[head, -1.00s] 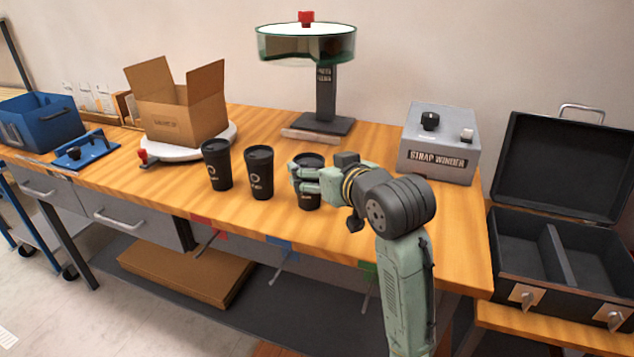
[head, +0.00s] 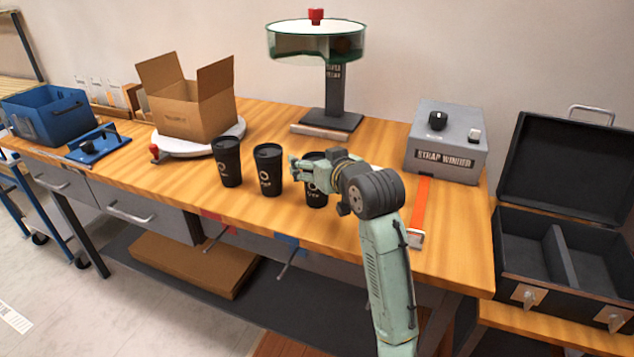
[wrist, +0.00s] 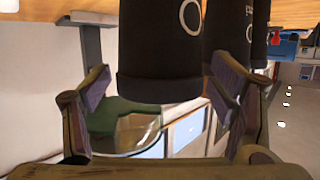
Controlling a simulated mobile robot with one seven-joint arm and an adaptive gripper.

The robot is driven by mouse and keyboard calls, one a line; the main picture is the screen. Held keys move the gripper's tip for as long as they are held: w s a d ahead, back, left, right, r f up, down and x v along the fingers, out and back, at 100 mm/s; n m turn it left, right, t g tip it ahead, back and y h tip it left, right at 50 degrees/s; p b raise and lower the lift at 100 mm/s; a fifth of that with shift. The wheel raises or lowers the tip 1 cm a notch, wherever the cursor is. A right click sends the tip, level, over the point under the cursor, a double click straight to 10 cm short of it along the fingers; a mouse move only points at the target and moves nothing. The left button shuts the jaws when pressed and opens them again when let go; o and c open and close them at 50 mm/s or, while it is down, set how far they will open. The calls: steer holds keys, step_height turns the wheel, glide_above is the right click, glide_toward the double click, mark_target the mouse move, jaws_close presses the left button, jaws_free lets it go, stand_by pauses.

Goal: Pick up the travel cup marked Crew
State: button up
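Three black lidded travel cups stand upright in a row on the wooden bench: the left cup (head: 227,163), the middle cup (head: 268,172) and the right cup (head: 317,193). Each has a pale ring logo with a small word below; I cannot read the words surely. My gripper (head: 304,174) is at the right cup, partly hiding it. In the wrist view, my gripper (wrist: 160,72) is open, its fingers apart on both sides of the nearest black cup (wrist: 155,40). A clear gap shows at the left finger; the right finger is closer. Another cup (wrist: 254,40) stands behind the right finger.
An open cardboard box (head: 195,112) sits on a white turntable. A stand with a round glass-rimmed top (head: 316,42) is behind the cups. A grey strap winder (head: 447,140), orange strap (head: 421,205) and open black case (head: 560,230) are right. Bare bench lies before the cups.

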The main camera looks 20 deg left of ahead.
steer(key=c, duration=0.7)
steer(key=shift+r, duration=0.1)
